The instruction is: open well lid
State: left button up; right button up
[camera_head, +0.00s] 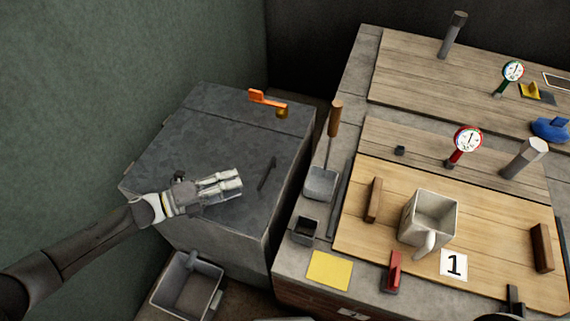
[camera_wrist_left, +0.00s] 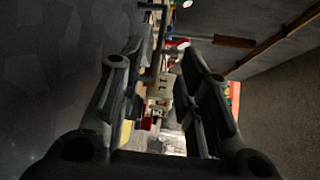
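The well lid (camera_head: 200,140) looks like the dark grey slab on top of the box at left, lying flat and shut. A thin black bar handle (camera_head: 267,173) stands near its right edge. My left gripper (camera_head: 241,184) is over the front of the lid, its fingers pointing right toward the handle with a small gap. In the left wrist view its two fingers (camera_wrist_left: 160,65) are apart; a dark upright bar shows between and beyond them, and I cannot tell if it is the handle. Nothing is visibly held.
An orange lever (camera_head: 265,98) and a brass knob (camera_head: 282,112) sit at the box's back edge. A grey bin (camera_head: 187,285) stands below in front. The bench at right holds a scoop (camera_head: 322,182), a white mug (camera_head: 430,218) and a red gauge (camera_head: 467,140).

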aim_at(266, 172)
pick_arm(q)
jog(key=shift+w+d, duration=0.1)
jog(key=shift+d, duration=0.25)
jog(key=x, duration=0.3)
jog(key=shift+w+d+p, duration=0.15)
jog(key=shift+d+p, duration=0.2)
jog(key=x, duration=0.4)
jog(key=shift+w+d+f, duration=0.1)
jog(key=shift+d+f, duration=0.05)
jog(key=shift+x, duration=0.8)
pick_arm(e)
jog(key=shift+s+a+r, duration=0.25)
jog(key=shift+a+r, duration=0.05)
jog(key=shift+a, duration=0.2)
jog(key=shift+s+a+r, duration=0.2)
jog(key=shift+a+r, duration=0.1)
jog(key=shift+a, duration=0.2)
pick_arm(q)
grip_shut()
pick_arm(e)
jog(key=shift+a, duration=0.65)
